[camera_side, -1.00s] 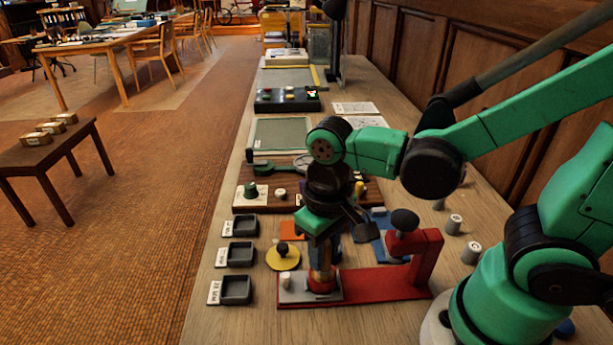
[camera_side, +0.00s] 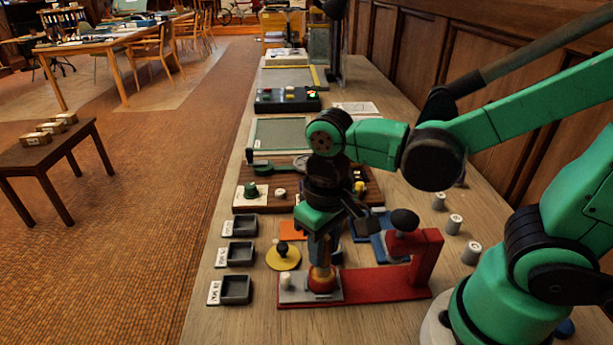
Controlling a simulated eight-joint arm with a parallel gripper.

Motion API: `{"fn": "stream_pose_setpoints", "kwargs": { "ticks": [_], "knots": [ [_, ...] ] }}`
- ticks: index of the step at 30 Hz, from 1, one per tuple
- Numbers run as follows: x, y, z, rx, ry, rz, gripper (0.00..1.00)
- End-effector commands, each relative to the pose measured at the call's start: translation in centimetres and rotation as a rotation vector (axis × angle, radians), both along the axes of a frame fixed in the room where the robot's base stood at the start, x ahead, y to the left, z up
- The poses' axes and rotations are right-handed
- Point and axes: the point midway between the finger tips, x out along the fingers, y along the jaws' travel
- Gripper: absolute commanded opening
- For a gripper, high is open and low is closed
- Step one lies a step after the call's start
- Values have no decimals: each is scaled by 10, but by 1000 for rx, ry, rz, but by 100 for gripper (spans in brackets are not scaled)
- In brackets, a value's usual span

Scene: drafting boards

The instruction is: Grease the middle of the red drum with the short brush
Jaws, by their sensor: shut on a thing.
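My gripper (camera_side: 322,262) points down over the grey plate at the left end of a red fixture. It is shut on a small tan-orange piece (camera_side: 322,273), apparently the short brush; its shape is mostly hidden by the fingers. A small rounded red part (camera_side: 322,287), likely the red drum, shows directly under it on the grey plate (camera_side: 295,292). The held piece looks to be at or just above the red part; I cannot tell whether they touch.
The red fixture (camera_side: 385,284) has an upright arm with a black knob (camera_side: 405,219) at its right. A yellow disc with a black knob (camera_side: 283,257) lies left. Several dark trays (camera_side: 237,289) line the left edge. Grey-white cylinders (camera_side: 471,252) stand at right.

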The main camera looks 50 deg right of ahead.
Motion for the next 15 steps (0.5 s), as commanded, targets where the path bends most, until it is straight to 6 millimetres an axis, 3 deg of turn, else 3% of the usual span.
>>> {"fn": "stream_pose_setpoints", "kwargs": {
  "ticks": [15],
  "knots": [
    [0, 0, 47, 0, 0, 0, 0]
  ]
}}
